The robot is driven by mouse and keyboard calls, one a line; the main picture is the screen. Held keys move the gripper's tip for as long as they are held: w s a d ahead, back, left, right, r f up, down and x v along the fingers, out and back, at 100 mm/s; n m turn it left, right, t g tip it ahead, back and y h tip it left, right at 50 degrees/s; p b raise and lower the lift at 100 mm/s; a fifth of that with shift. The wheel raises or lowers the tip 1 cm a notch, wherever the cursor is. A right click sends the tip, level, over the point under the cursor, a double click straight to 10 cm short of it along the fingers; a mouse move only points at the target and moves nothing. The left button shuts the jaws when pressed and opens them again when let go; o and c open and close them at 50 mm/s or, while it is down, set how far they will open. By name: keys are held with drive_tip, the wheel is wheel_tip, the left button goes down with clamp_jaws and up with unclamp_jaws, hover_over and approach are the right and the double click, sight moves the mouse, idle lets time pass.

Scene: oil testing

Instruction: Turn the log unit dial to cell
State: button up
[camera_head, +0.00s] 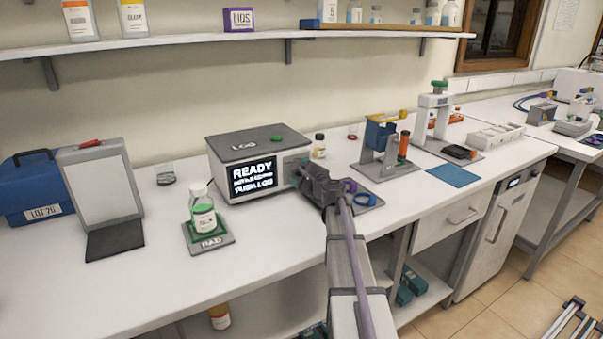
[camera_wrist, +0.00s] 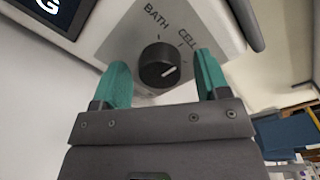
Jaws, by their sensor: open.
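The log unit (camera_head: 258,155) is a grey-white box with a lit screen reading "READY" and smaller text. In the wrist view its black round dial (camera_wrist: 156,60) sits on the grey face, with the labels BATH and CELL printed above it. The dial's white mark points to the right and slightly up, to the side below the word CELL. My gripper (camera_wrist: 162,75) is open, with one green fingertip on each side of the dial; a gap shows at the left, and contact at the right cannot be told. In the head view my gripper (camera_head: 316,178) hides the dial.
A capped bottle stands on a pad (camera_head: 208,243) left of the log unit. A small bottle (camera_head: 319,146) stands right behind my gripper, and a blue-topped stand (camera_head: 380,135) is to the right. A dark bar (camera_wrist: 245,22) juts out at the unit's right edge.

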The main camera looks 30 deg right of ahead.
drive_tip(key=s, duration=1.1)
drive_tip(key=shift+a+r, duration=0.1)
drive_tip(key=shift+r, duration=0.1)
drive_tip(key=shift+w, duration=0.1)
